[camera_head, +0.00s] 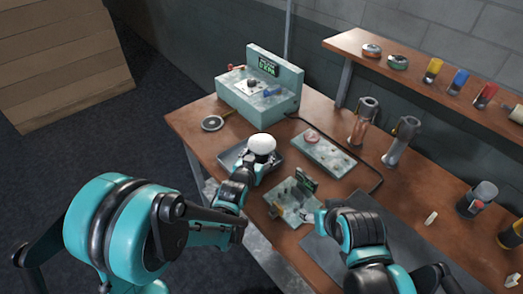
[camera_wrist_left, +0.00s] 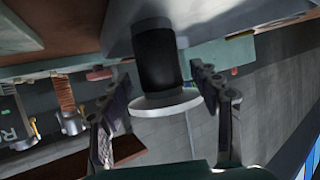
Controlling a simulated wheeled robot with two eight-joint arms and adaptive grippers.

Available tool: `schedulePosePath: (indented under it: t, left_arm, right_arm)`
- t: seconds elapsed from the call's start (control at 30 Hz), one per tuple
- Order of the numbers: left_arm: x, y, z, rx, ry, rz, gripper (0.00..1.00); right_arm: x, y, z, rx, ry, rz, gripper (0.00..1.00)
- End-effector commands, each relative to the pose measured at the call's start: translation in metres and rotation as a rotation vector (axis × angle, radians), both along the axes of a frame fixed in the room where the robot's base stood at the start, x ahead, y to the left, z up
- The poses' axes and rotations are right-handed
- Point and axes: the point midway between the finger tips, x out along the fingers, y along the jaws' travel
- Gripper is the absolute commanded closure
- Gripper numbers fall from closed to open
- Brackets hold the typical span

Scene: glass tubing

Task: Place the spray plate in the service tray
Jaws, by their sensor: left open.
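A round white-topped piece with a black stem, which looks like the spray plate (camera_head: 262,144), stands at the grey service tray (camera_head: 227,160) near the table's left edge. In the left wrist view the black stem and pale disc of the spray plate (camera_wrist_left: 165,106) show between my fingers. My left gripper (camera_head: 247,168) is open around or just beside it; in the left wrist view the fingers (camera_wrist_left: 160,75) stand apart on both sides. My right gripper (camera_head: 309,216) is low beside a small green-grey fixture; its fingers are too small to read.
The fixture (camera_head: 294,197) stands in front of my right arm. Behind the tray are a box with a display (camera_head: 262,85), a flat panel (camera_head: 324,153) and a grey ring-like disc (camera_head: 212,123). Burner-like cylinders (camera_head: 364,120) stand at the right. A shelf (camera_head: 400,75) overhangs the back.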

Motion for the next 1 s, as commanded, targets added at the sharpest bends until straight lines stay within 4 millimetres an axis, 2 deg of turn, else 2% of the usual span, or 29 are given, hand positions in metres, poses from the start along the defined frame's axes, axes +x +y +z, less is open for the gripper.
schedulePosePath:
  t: [0.03, 0.2, 0.4, 0.53, 0.77, 0.87, 1.0]
  left_arm:
    - [-0.011, 0.004, 0.008, 0.0, 0.0, 0.0, 0.37]
    - [-0.044, 0.016, 0.022, 0.0, 0.0, 0.0, 0.37]
    - [-0.07, 0.026, 0.033, 0.0, 0.0, 0.0, 0.37]
    - [-0.078, 0.029, 0.035, 0.0, 0.0, 0.0, 0.37]
    - [-0.079, 0.034, 0.037, 0.004, 0.011, 0.009, 0.37]
    - [-0.083, 0.049, 0.042, 0.016, 0.045, 0.033, 0.37]
    - [-0.097, 0.084, 0.052, 0.042, 0.13, 0.091, 0.37]
  right_arm:
    - [0.0, 0.0, 0.006, 0.0, 0.0, 0.0, 0.42]
    - [0.0, 0.0, 0.016, 0.0, 0.0, 0.0, 0.42]
    - [0.0, 0.0, 0.023, 0.0, 0.0, 0.0, 0.42]
    - [0.0, 0.0, 0.024, 0.0, 0.0, 0.0, 0.42]
    - [0.0, 0.0, 0.024, 0.0, 0.0, 0.0, 0.42]
    - [0.0, 0.0, 0.024, 0.0, 0.0, 0.0, 0.42]
    - [0.0, 0.0, 0.024, 0.0, 0.0, 0.0, 0.42]
